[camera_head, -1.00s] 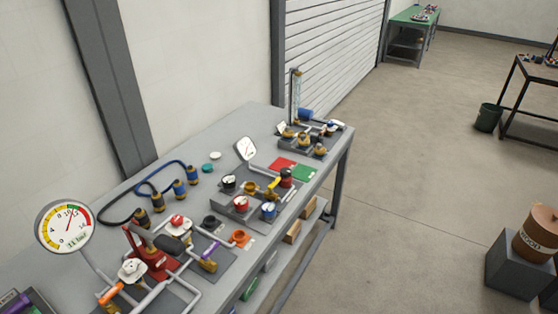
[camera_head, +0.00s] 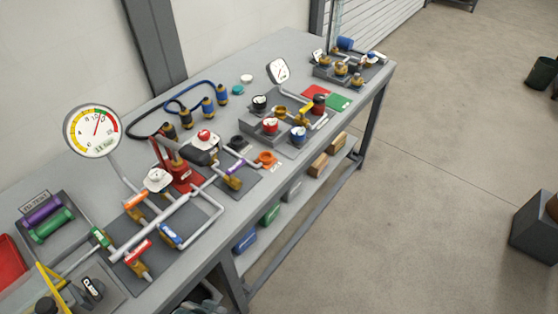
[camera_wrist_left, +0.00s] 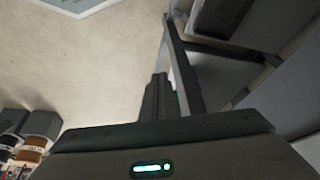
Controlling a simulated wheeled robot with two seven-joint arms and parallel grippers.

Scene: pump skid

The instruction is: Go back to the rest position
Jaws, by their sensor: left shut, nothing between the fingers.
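My left gripper (camera_wrist_left: 158,98) shows in the left wrist view, its dark fingers together with nothing between them. It hangs over bare floor, with a grey post (camera_wrist_left: 183,70) close by on its right. In the head view I cannot make out either gripper clearly. My right gripper is in neither view. The grey workbench (camera_head: 268,62) runs diagonally across the head view, and no gripper shows over its top.
The bench carries a large gauge (camera_head: 92,130), a red pump stand (camera_head: 178,172), pipes with coloured valves, blue hoses (camera_head: 195,88) and a red tray (camera_head: 10,262). A lower shelf holds boxes (camera_head: 318,165). A grey block (camera_head: 535,228) stands at right. Floor between is clear.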

